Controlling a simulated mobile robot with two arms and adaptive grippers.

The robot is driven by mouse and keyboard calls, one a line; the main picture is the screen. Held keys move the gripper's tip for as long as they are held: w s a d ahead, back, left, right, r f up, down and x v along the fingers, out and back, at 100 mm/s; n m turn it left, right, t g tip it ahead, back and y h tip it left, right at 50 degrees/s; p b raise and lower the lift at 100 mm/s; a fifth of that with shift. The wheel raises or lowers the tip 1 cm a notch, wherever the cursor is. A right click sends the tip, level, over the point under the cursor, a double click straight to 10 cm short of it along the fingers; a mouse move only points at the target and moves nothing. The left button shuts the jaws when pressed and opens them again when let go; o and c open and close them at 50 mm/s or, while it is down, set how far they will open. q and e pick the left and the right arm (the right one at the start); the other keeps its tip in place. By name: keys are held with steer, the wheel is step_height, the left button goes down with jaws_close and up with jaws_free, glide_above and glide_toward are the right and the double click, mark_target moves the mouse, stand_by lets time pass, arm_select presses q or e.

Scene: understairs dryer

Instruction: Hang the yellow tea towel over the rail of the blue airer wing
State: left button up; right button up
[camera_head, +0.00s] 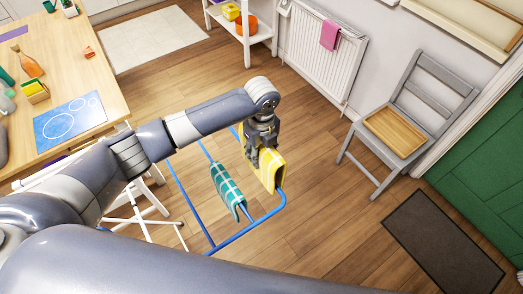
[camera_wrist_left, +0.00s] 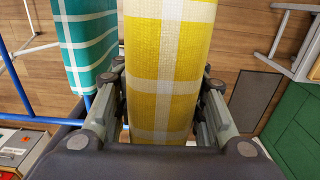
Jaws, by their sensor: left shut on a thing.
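The yellow checked tea towel (camera_head: 273,172) is at the right part of the blue airer wing (camera_head: 232,237), folded over at the top with its sides hanging down. It appears to lie over a blue rail, but the gripper hides part of the contact. My left gripper (camera_head: 262,152) is above the towel, pointing down, and shut on its upper part. In the left wrist view the towel (camera_wrist_left: 168,50) fills the space between the fingers (camera_wrist_left: 165,92). My right gripper is not in view.
A teal checked towel (camera_head: 227,190) hangs on the wing just left of the yellow one. A grey chair (camera_head: 413,115) with a wooden tray (camera_head: 394,132) stands right. A radiator (camera_head: 318,50) holds a pink cloth (camera_head: 330,36). The wooden table (camera_head: 75,70) is left. Floor between is clear.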

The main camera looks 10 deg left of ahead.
arm_select(q)
step_height(320, 180, down, 2)
steer(key=shift+s+f+b, duration=0.1)
steer(key=shift+b, duration=0.7)
step_height(320, 180, down, 3)
steer(key=shift+f+b, duration=0.1)
steer(key=shift+b, duration=0.95)
steer(key=shift+f+b, duration=0.45)
steer(key=shift+f, duration=0.3)
step_height(320, 180, down, 5)
steer(key=b, duration=0.2)
steer(key=shift+f+b, duration=0.15)
steer(key=shift+b, duration=0.2)
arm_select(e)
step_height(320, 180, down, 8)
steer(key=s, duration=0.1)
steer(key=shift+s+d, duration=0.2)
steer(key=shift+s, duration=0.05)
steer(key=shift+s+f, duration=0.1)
arm_select(q)
steer(key=o, duration=1.2)
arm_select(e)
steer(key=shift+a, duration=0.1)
